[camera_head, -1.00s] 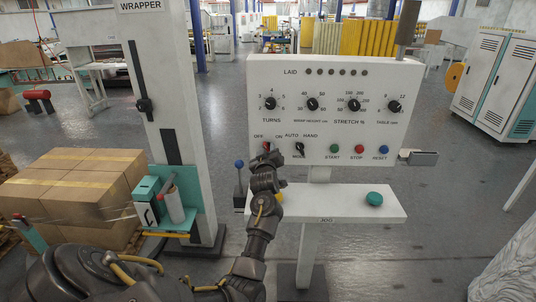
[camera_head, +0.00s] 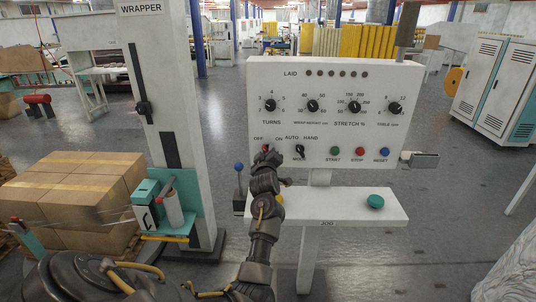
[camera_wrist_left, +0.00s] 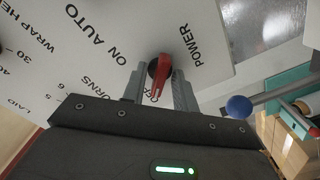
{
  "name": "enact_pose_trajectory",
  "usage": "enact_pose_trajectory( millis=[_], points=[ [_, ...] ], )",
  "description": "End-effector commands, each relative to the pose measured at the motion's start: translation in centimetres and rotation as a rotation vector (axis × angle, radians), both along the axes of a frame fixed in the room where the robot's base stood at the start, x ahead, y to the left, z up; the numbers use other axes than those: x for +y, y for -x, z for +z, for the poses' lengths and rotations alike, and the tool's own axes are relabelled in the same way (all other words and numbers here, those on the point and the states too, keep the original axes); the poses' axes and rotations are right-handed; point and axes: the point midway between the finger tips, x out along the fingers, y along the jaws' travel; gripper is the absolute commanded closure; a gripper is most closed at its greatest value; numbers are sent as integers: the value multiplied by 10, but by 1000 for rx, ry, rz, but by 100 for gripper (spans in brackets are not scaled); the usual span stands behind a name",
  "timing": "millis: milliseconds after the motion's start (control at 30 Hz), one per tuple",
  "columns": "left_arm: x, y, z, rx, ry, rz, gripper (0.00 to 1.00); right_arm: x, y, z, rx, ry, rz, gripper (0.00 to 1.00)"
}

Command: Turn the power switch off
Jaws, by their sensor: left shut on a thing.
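The control panel (camera_head: 335,80) stands ahead with the power switch (camera_head: 266,148) at its lower left, below the OFF and ON labels. In the left wrist view the switch is a red knob (camera_wrist_left: 161,72) with a pointer, and the pointer's tip lies by the partly covered OFF label. My left gripper (camera_head: 266,156) is shut on the knob, with one grey finger on each side of it in the wrist view (camera_wrist_left: 160,85). The gripper hides the area below the switch in the head view. My right gripper is not in view.
The black mode switch (camera_head: 299,149) is close to the right of the gripper. A blue-knobbed lever (camera_head: 239,166) stands to its left, near the wrapper column (camera_head: 168,90). A white shelf (camera_head: 340,207) with a green button (camera_head: 375,202) sits below the panel.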

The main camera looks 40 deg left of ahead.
Motion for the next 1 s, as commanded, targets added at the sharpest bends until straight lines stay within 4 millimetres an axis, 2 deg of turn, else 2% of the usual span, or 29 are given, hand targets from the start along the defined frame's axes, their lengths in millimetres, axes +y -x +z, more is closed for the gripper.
enact_pose_trajectory(
  millis=[67,100,133,400,533,1000],
  points=[
    [-1,-1,1,-1,0,-4,94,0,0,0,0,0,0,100],
    [-1,-1,1,-1,-1,-3,70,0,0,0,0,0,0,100],
    [-1,-1,1,-1,0,-2,66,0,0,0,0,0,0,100],
    [0,1,0,0,0,0,66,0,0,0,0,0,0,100],
    [-6,7,-1,-1,-1,0,66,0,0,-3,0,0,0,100],
    [-58,73,-1,-1,0,-2,66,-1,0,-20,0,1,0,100]
  ],
)
